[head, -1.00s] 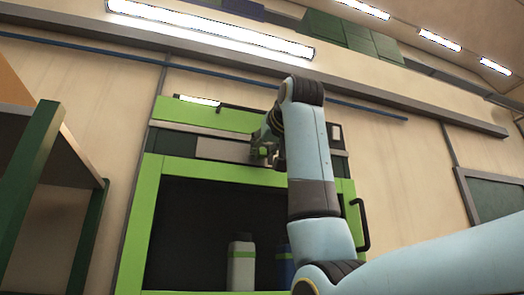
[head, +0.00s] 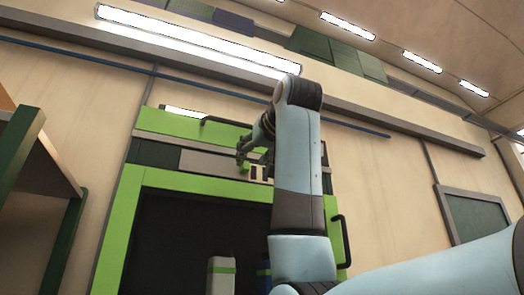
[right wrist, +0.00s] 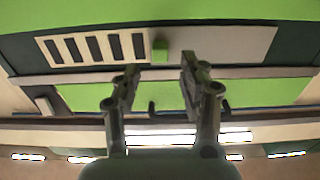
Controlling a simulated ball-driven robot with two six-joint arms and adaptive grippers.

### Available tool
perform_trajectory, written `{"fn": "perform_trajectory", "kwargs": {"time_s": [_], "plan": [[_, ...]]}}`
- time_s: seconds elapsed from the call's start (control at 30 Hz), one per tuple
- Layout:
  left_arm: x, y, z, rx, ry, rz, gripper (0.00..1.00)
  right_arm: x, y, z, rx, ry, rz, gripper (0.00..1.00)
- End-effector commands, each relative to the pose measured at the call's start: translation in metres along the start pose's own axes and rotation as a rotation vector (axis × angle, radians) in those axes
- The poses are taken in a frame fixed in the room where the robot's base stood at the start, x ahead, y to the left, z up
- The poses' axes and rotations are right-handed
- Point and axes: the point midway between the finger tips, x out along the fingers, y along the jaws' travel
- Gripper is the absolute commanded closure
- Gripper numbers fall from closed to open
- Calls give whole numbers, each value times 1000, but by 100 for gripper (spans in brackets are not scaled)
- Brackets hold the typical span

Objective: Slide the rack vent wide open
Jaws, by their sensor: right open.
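The rack vent is a pale sliding plate (head: 207,163) in a dark strip along the top of the green rack (head: 118,232). Several dark slots (head: 262,173) show at the right end of the strip in the head view. A small green knob (head: 245,169) sits beside the slots. The right wrist view shows the slots (right wrist: 95,48) left of the knob (right wrist: 160,49) and plain plate (right wrist: 225,44) right of it. My right gripper (head: 245,152) is open and empty, its fingertips (right wrist: 160,66) close to the knob, one on either side in the picture. My left gripper is out of view.
A black handle (head: 345,243) is on the rack's right side. A shelf with green posts (head: 65,240) stands at the left.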

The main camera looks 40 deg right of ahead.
Motion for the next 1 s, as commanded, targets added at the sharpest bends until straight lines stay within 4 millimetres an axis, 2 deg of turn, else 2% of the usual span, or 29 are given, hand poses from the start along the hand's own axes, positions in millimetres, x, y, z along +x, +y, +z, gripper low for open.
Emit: {"fn": "perform_trajectory", "kwargs": {"time_s": [0.1,0.2,0.4,1.0], "plan": [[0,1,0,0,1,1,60,-28,0,-1,1,6,-1,58],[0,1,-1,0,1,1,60,-48,0,0,1,4,-2,58],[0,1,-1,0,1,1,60,-71,0,0,0,3,-1,58],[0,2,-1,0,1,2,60,-74,0,0,-1,0,1,58]]}}
